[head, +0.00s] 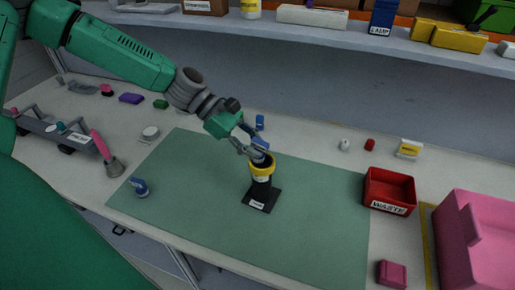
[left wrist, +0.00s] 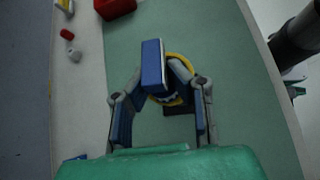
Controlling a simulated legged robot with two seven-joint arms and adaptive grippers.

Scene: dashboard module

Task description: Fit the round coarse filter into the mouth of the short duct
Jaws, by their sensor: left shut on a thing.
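The short duct (head: 261,187) is a black upright cylinder with a yellow collar (head: 261,171) around its mouth and a labelled black base plate (head: 262,203). It stands on the green mat. My left gripper (head: 261,154) is right above the mouth, fingers pointing down, shut on a small dark piece that appears to be the round coarse filter (head: 263,161). The fingers hide most of it, so I cannot tell whether it is seated or just over the mouth. In the left wrist view, blue-padded fingers (left wrist: 165,85) cover much of the yellow collar (left wrist: 182,63). My right gripper is not in view.
A red waste bin (head: 389,187) and a pink block-like object (head: 478,235) stand right of the green mat (head: 315,215). A blue item (head: 140,187) lies on the mat's left. A tool rack (head: 60,133) stands far left. A loaded shelf (head: 330,33) runs along the back.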

